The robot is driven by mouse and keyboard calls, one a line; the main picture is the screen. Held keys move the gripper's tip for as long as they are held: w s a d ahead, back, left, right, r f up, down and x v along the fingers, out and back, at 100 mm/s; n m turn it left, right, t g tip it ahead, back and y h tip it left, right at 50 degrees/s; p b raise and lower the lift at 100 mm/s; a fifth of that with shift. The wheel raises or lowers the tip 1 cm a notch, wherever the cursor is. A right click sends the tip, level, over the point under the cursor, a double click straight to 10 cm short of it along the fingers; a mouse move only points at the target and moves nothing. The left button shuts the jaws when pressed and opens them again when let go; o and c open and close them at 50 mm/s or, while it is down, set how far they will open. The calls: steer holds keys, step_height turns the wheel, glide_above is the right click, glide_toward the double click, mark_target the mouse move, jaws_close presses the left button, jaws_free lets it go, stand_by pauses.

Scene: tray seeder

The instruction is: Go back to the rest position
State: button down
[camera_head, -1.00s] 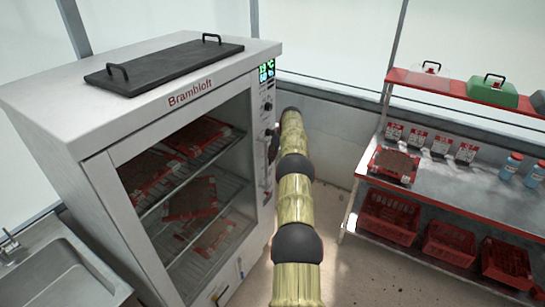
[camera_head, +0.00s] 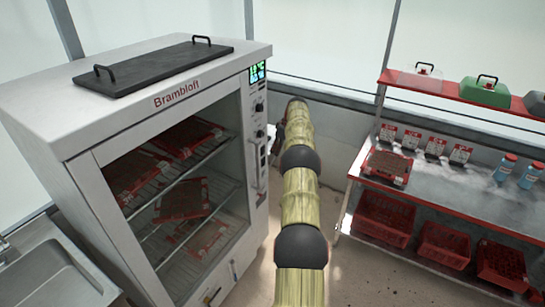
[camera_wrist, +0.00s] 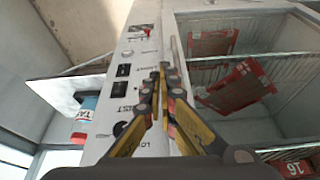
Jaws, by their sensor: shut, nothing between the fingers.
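My gripper (camera_wrist: 160,90) is shut and empty in the wrist view, with its two fingers together. Behind it show the control panel (camera_wrist: 127,55) with knobs and switches and the glass front of the white Brambloft cabinet. In the head view my arm stretches forward, just right of the cabinet (camera_head: 75,190), and its far end is near the control strip (camera_head: 257,130). The gripper itself is mostly hidden there by the arm. From these views I cannot tell whether the fingers touch the panel or door handle.
Red trays (camera_head: 183,198) lie on wire racks in the cabinet. A black lid (camera_head: 150,66) lies on its top. A sink (camera_head: 45,280) stands at left. On the right, a red-edged bench (camera_head: 460,195) holds a soil tray and bottles, with red crates (camera_head: 385,217) below. Floor between is clear.

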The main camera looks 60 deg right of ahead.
steer(key=shift+v, duration=1.9)
steer(key=shift+w+d+r, duration=0.1)
steer(key=shift+w, duration=0.05)
